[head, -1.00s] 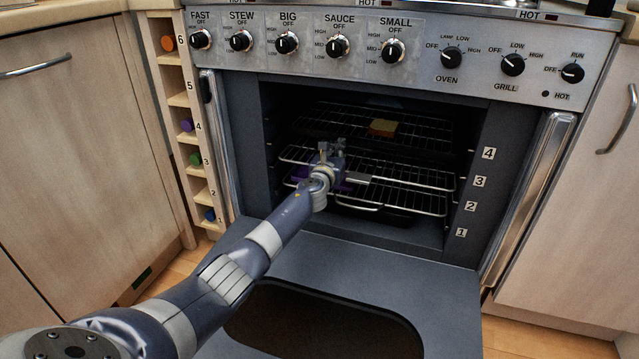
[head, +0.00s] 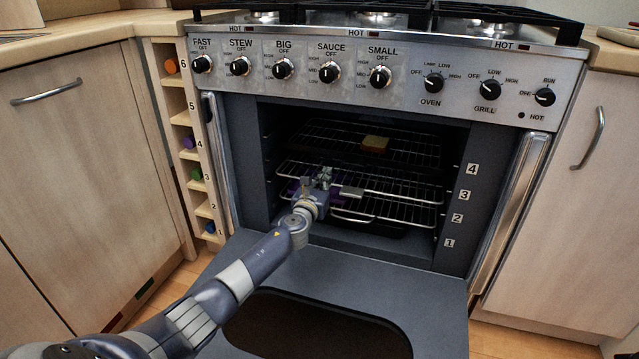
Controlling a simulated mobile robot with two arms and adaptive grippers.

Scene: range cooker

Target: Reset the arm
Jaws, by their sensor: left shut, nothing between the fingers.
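My left arm comes in from the lower left over the lowered oven door (head: 225,258). My left gripper (head: 324,176) is at the oven's opening, in front of the middle racks. It is shut, with nothing held. My right gripper is not in the head view. The oven (head: 395,240) is open, with several wire racks (head: 400,187) inside. A yellow-brown block (head: 375,143) sits on the top rack. A purple item is partly hidden behind the gripper, and a grey flat piece (head: 352,191) shows just right of it.
The control panel (head: 300,68) with several knobs runs above the oven. A numbered wooden rack (head: 190,155) with coloured pieces stands left of it. Wooden cupboards stand on both sides. The hob (head: 380,18) is above. The room above the lowered door's right half is free.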

